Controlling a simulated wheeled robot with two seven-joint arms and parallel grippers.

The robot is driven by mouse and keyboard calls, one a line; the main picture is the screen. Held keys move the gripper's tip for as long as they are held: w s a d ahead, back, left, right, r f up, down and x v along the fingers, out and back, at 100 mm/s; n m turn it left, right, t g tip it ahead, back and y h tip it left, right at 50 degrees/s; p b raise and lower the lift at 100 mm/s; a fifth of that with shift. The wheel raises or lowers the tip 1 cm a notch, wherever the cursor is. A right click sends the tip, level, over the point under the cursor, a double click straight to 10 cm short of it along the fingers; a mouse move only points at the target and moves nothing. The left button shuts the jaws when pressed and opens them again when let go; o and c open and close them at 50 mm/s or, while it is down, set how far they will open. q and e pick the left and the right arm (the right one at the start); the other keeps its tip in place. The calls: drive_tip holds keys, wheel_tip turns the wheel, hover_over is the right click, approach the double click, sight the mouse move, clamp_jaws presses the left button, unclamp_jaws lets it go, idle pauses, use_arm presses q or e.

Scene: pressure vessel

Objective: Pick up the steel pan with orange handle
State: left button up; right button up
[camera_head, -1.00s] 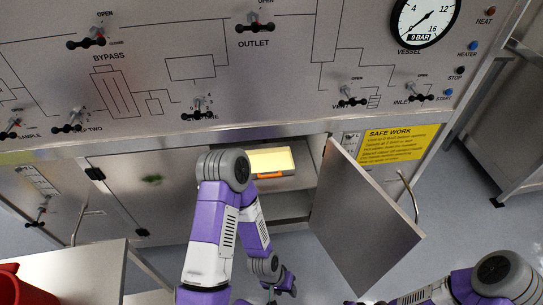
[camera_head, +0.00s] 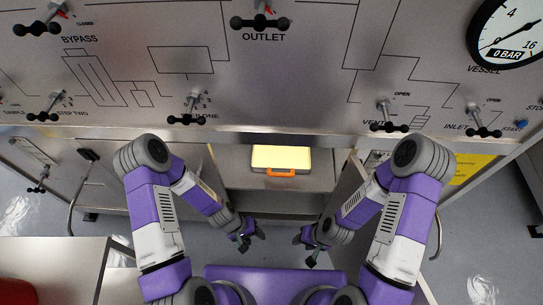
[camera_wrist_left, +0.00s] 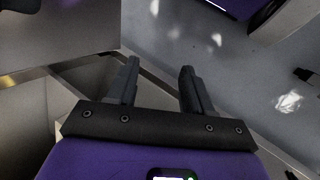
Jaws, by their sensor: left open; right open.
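The steel pan (camera_head: 281,157) sits inside the open cabinet, on a shelf, in the middle of the head view. Its inside looks bright yellow, and its orange handle (camera_head: 281,172) faces me. My left gripper (camera_head: 250,239) is open and empty, below and left of the pan, outside the cabinet. It also shows in the left wrist view (camera_wrist_left: 160,85) with nothing between its fingers. My right gripper (camera_head: 308,248) is open, below and right of the pan, with nothing seen in it. Both grippers are apart from the pan.
The control panel (camera_head: 330,95) with its valve handles overhangs the cabinet. The open cabinet door (camera_head: 345,185) stands at the right of the opening, partly behind my right arm. A steel table (camera_head: 60,262) with a red container (camera_head: 20,291) is at the lower left.

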use_arm(q)
drive_tip(key=w+d+f+n+h, duration=0.1)
drive_tip(key=w+d+f+h, duration=0.2)
drive_tip(key=w+d, duration=0.15)
drive_tip(key=n+t+h, duration=0.4)
drive_tip(key=t+h, duration=0.2)
drive_tip(key=t, duration=0.4)
approach(278, 174)
drive_tip(key=w+d+f, duration=0.1)
drive_tip(key=w+d, duration=0.1)
drive_tip(key=d, duration=0.1)
drive_tip(key=b+x, duration=0.2)
drive_tip(key=x, duration=0.4)
drive_tip(key=shift+w+d+f, duration=0.15)
drive_tip(key=shift+d+f, duration=0.05)
drive_tip(key=shift+d, duration=0.05)
clamp_jaws()
drive_tip(key=shift+r, duration=0.15)
